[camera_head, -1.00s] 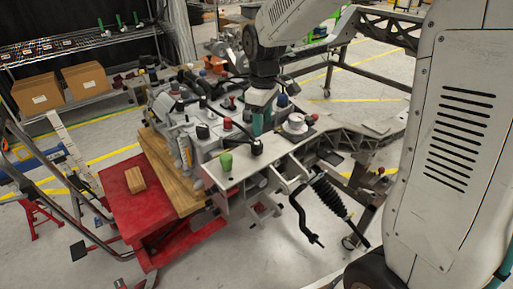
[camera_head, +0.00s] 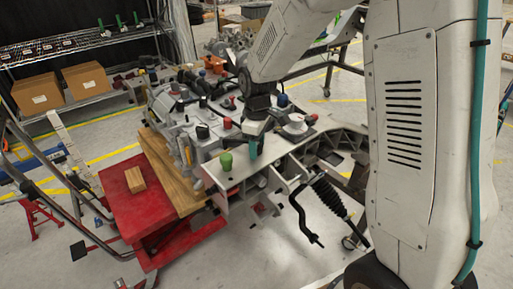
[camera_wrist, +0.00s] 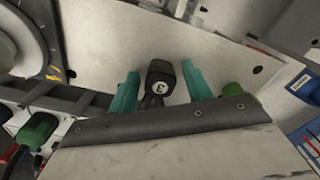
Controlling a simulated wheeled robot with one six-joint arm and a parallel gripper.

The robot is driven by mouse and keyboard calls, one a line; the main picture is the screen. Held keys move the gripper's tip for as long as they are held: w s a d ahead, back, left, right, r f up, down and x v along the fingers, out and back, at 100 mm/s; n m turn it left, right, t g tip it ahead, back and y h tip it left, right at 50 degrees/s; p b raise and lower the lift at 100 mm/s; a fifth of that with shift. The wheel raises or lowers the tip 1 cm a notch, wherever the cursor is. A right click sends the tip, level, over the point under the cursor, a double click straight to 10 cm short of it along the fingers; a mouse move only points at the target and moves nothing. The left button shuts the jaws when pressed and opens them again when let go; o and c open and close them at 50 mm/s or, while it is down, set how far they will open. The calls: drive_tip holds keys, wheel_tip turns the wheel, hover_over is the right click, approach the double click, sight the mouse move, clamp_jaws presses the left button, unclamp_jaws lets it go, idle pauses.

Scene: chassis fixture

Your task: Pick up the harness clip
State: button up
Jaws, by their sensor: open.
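A small black piece with a round white "3" mark (camera_wrist: 161,78) shows in the wrist view; it looks like the harness clip, though no name on it confirms this. It stands on the pale metal plate (camera_wrist: 190,30). My gripper (camera_wrist: 160,71) is open, with one teal finger on each side of the piece. Small gaps seem to show between it and the fingers, so it does not look clamped. In the head view my gripper (camera_head: 253,150) is low over the front of the grey chassis (camera_head: 240,193), and the black piece is hidden there.
A green cup-like part (camera_head: 226,161) stands left of my gripper. A red lift table (camera_head: 120,200) with a wooden block (camera_head: 135,179) is at the left.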

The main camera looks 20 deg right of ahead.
clamp_jaws()
drive_tip(key=shift+r, duration=0.15)
drive_tip(key=shift+r, duration=0.5)
wheel_tip(320, 180, up, 2)
drive_tip(key=shift+r, duration=0.1)
drive_tip(key=s+a+r, duration=0.1)
drive_tip(key=s+a, duration=0.1)
drive_tip(key=s, duration=1.4)
drive_tip(key=shift+r, duration=0.3)
drive_tip(key=shift+w+a, duration=0.1)
